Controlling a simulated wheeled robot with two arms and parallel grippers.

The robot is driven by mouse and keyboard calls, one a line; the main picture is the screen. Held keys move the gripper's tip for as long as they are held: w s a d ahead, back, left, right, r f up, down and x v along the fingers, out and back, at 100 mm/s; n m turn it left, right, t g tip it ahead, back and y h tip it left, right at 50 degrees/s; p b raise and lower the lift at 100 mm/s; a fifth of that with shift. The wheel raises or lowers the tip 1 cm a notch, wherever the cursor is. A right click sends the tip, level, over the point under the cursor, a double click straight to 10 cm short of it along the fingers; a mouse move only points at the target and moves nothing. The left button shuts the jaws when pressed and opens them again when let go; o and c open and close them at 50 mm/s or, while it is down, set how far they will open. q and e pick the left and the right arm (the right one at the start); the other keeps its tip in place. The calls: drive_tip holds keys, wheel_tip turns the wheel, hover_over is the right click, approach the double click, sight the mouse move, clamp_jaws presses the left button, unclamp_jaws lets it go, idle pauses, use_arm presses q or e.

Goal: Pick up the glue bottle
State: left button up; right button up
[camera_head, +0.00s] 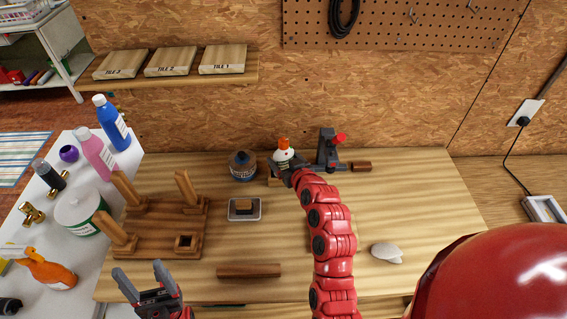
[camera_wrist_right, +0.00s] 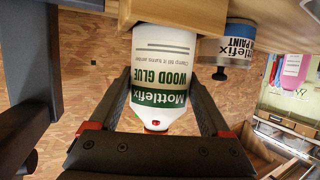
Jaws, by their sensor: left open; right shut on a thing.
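The glue bottle (camera_head: 283,154) is white with an orange top in the head view, at the back of the workbench. In the right wrist view the glue bottle (camera_wrist_right: 160,75) appears upside down, with a green and white wood glue label. My right gripper (camera_head: 288,172) is shut on it, with one finger on each side in the wrist view (camera_wrist_right: 164,112). The bottle's base meets the edge of a wooden block (camera_wrist_right: 185,14); I cannot tell whether it rests on it. My left gripper (camera_head: 147,280) is open and empty at the front left.
A dark paint jar (camera_head: 243,166) stands left of the glue bottle, and a grey vise (camera_head: 328,150) with a red knob stands right. A wooden frame with posts (camera_head: 160,232), a small tray (camera_head: 231,214), a wooden bar (camera_head: 249,271) and a pale stone-like object (camera_head: 387,253) lie on the workbench (camera_head: 430,200).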

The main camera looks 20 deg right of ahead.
wheel_tip(320, 180, up, 14)
drive_tip(key=p, duration=0.3)
drive_tip(key=shift+p, duration=0.4)
wheel_tip(320, 180, up, 7)
drive_tip(key=p, duration=0.1)
drive_tip(key=shift+f, duration=0.2)
drive_tip(key=shift+f, duration=0.1)
